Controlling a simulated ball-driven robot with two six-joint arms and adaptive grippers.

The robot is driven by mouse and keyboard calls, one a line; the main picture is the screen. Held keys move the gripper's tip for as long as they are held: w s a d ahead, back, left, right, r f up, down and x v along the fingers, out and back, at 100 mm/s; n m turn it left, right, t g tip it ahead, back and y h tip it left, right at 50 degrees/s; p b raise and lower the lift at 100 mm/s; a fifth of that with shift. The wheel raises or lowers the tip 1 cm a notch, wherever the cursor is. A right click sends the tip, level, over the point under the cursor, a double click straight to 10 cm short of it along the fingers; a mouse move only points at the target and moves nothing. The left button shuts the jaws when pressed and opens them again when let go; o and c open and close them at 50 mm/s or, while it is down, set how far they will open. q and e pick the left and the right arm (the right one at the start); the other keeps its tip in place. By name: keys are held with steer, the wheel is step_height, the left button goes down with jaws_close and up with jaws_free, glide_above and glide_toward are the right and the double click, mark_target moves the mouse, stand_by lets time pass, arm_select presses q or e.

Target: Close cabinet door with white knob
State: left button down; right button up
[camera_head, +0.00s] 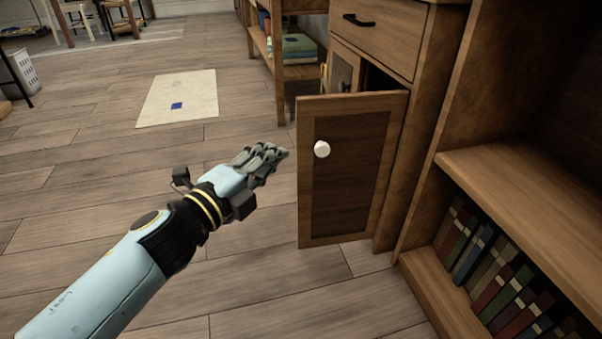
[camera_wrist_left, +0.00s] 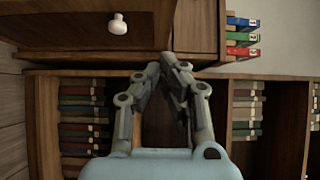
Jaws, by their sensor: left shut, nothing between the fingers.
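The cabinet door (camera_head: 350,195) is a wooden panel with a darker inset, swung open from the cabinet (camera_head: 420,130), with a dark gap above its top edge. Its white knob (camera_head: 322,149) is on the upper left of the door's face. My left gripper (camera_head: 282,153) is shut and empty, just left of the door, with a small gap seen between them. In the left wrist view the shut fingers (camera_wrist_left: 168,60) point toward the wooden furniture, and the white knob (camera_wrist_left: 118,24) shows at the upper left. My right gripper is not in view.
A bookshelf (camera_head: 520,175) with several books (camera_head: 490,265) stands to the right of the cabinet. A drawer with a black handle (camera_head: 358,20) is above the door. A pale mat (camera_head: 178,98) lies on the plank floor.

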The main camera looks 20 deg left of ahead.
arm_select(q)
step_height(320, 180, down, 2)
steer(key=b, duration=0.1)
glide_toward(313, 120)
steer(key=d, duration=0.3)
steer(key=w, duration=0.2)
steer(key=w+a+b, duration=0.1)
steer(key=w, duration=0.1)
steer(key=shift+f, duration=0.15)
steer(key=shift+w+a, duration=0.25)
steer(key=shift+w, duration=0.2)
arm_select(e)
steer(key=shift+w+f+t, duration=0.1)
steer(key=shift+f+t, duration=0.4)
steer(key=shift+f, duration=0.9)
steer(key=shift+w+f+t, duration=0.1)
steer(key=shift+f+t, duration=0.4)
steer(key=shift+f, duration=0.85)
